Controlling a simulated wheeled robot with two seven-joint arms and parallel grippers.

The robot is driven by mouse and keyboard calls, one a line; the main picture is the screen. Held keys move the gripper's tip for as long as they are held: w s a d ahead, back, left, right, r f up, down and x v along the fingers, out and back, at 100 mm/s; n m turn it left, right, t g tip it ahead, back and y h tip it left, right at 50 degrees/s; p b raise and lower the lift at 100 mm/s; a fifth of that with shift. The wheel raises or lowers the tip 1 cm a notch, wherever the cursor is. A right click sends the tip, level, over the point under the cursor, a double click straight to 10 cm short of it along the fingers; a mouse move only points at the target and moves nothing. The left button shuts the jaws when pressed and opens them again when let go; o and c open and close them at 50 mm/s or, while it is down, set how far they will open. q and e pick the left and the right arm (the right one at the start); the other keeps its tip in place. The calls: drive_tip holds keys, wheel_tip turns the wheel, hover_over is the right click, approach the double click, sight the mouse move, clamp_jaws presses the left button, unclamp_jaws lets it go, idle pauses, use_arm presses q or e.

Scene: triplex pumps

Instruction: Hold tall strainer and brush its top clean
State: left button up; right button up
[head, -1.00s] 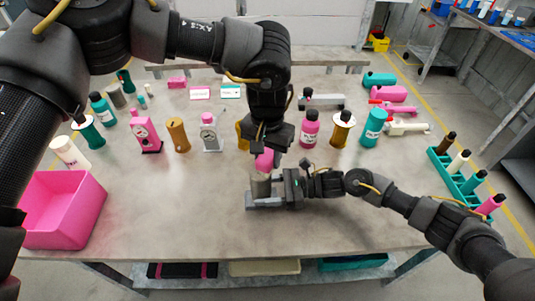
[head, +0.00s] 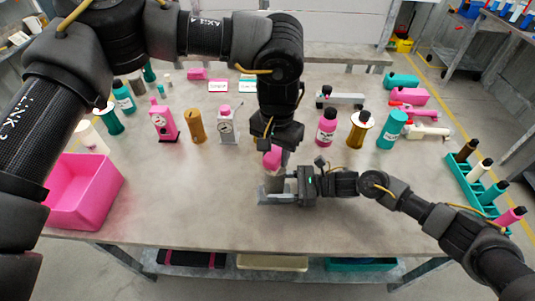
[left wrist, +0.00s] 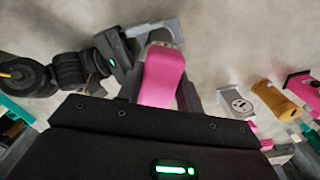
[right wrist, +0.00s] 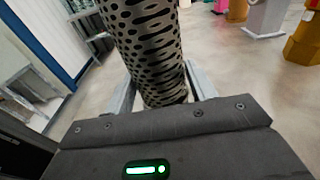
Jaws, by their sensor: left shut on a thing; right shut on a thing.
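The tall strainer (head: 274,184) is a grey metal cylinder, upright above the front middle of the table. Its perforated wall fills the middle of the right wrist view (right wrist: 150,45). My right gripper (head: 280,197) is shut around its lower part. My left gripper (head: 275,146) is directly above, pointing down and shut on a pink brush (head: 272,160). The pink body of the brush also shows in the left wrist view (left wrist: 160,76). The brush is at the strainer's top; its bristles are hidden, so I cannot tell whether they touch it.
A pink open bin (head: 85,190) stands at the left front. Pumps and bottles, such as a pink bottle (head: 327,127) and a brown cylinder (head: 196,127), stand behind my grippers. A teal rack (head: 470,190) is at the right edge. The tabletop in front is clear.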

use_arm(q)
drive_tip(key=d+r, duration=0.1)
drive_tip(key=w+d+r, duration=0.1)
drive_tip(key=shift+w+d+r, duration=0.15)
drive_tip(key=shift+d+r, duration=0.05)
drive_tip(key=shift+d, duration=0.2)
drive_tip(key=shift+r, duration=2.9)
use_arm(e)
drive_tip(key=o, duration=0.8)
drive_tip(key=shift+o, duration=0.2)
drive_tip(key=d, duration=0.8)
drive_tip(key=d+r, duration=0.1)
drive_tip(key=d, duration=0.3)
drive_tip(key=shift+r, duration=0.1)
use_arm(q)
drive_tip(key=shift+r, duration=0.1)
